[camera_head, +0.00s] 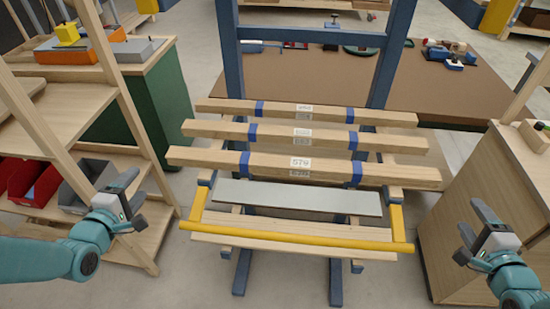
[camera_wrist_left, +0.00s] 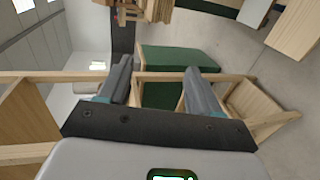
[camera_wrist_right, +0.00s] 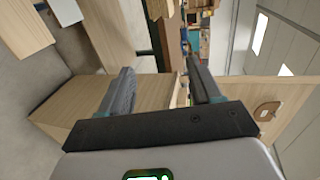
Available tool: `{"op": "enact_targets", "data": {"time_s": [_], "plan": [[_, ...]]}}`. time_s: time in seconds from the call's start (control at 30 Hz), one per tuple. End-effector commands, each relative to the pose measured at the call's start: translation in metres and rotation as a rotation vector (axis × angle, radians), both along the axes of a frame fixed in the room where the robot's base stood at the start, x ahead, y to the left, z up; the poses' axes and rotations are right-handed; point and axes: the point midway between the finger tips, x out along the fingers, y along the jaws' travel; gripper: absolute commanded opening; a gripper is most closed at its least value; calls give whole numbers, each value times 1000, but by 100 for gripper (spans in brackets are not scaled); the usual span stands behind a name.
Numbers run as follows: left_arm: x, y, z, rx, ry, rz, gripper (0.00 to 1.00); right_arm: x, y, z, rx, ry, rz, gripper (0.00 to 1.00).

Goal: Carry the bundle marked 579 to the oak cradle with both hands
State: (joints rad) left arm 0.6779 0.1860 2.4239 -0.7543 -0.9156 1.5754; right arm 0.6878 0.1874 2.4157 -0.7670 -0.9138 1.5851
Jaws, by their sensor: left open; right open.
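The bundle marked 579 (camera_head: 270,165) is the nearest of three long pale wood bundles lying crosswise on a blue-framed rack (camera_head: 233,75). It has two blue straps and a white label at its middle. My left gripper (camera_head: 135,190) is open and empty, left of and below the bundle's left end. My right gripper (camera_head: 472,218) is open and empty, right of and below its right end. Both wrist views show the open jaws with nothing between them. I cannot tell which thing is the oak cradle.
Two similar bundles (camera_head: 280,133) lie behind the marked one. A yellow bar (camera_head: 300,240) runs along the rack's front, with a grey panel (camera_head: 290,195) behind it. Wooden shelving (camera_head: 45,110) stands left, a wooden cabinet (camera_head: 490,190) right. A brown-topped bench (camera_head: 440,95) stands behind.

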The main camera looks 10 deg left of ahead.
Motion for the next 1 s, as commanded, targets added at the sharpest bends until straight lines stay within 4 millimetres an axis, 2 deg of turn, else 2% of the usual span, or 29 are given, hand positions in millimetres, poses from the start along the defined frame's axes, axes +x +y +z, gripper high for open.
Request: {"op": "enact_targets", "data": {"time_s": [0.33, 0.47, 0.67, 1.0], "plan": [[-8, 2, -1, -1, 1, 1, 64, -8, 2, 0, 0, 0, 0, 64], [-3, 3, -2, -1, 1, 1, 64, -3, 2, -2, 1, 0, 1, 64], [28, 2, -10, 0, 1, -2, 64, 28, 3, -10, 1, 1, 4, 64], [96, 1, -27, 0, 1, -1, 64, 97, 3, -27, 0, 0, 2, 64]]}}
